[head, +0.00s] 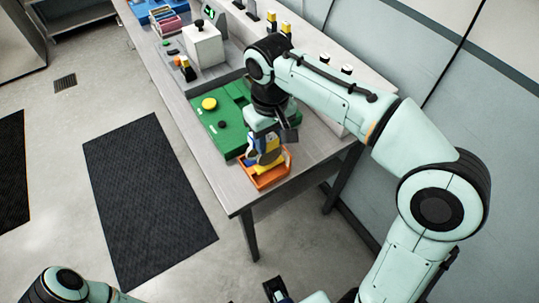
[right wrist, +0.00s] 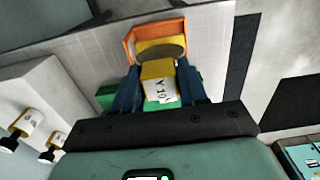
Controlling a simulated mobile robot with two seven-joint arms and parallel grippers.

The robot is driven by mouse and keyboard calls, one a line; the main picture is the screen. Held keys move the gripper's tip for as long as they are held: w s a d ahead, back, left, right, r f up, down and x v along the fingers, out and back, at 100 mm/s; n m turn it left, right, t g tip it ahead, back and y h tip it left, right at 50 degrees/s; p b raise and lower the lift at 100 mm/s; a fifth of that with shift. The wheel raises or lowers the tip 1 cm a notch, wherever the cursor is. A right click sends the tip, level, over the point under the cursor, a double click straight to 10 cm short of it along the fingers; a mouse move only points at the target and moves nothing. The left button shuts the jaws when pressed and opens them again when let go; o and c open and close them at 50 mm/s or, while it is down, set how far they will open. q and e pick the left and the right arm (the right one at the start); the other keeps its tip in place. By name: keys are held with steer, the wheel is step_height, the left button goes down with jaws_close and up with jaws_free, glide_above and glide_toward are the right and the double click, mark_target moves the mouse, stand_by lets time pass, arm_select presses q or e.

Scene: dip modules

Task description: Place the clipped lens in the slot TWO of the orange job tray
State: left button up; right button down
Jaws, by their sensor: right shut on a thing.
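My right gripper (right wrist: 164,84) is shut on the clipped lens, with its two dark blue fingers on either side of the yellow clip (right wrist: 157,70). The clip has a white label reading "Y 10". The round greyish lens (right wrist: 163,50) shows beyond the clip in the right wrist view. The orange job tray (head: 284,174) sits at the near corner of the bench, and also shows in the right wrist view (right wrist: 130,47). My right gripper (head: 265,153) and the lens overlap the tray. I cannot tell whether the lens touches it, and the slot markings are hidden.
A green board (head: 204,123) with a yellow disc (head: 209,104) lies just behind the tray on the grey bench (head: 241,196). A white box (head: 205,47) and small yellow-black bottles stand farther back. The bench's near edge is close to the tray.

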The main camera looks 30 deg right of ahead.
mark_target(270, 163)
steer(key=shift+f+b, duration=0.5)
steer(key=shift+f, duration=2.15)
steer(key=shift+f, duration=0.15)
steer(key=c, duration=0.6)
jaws_free()
step_height(270, 163, up, 12)
steer(key=p, duration=0.3)
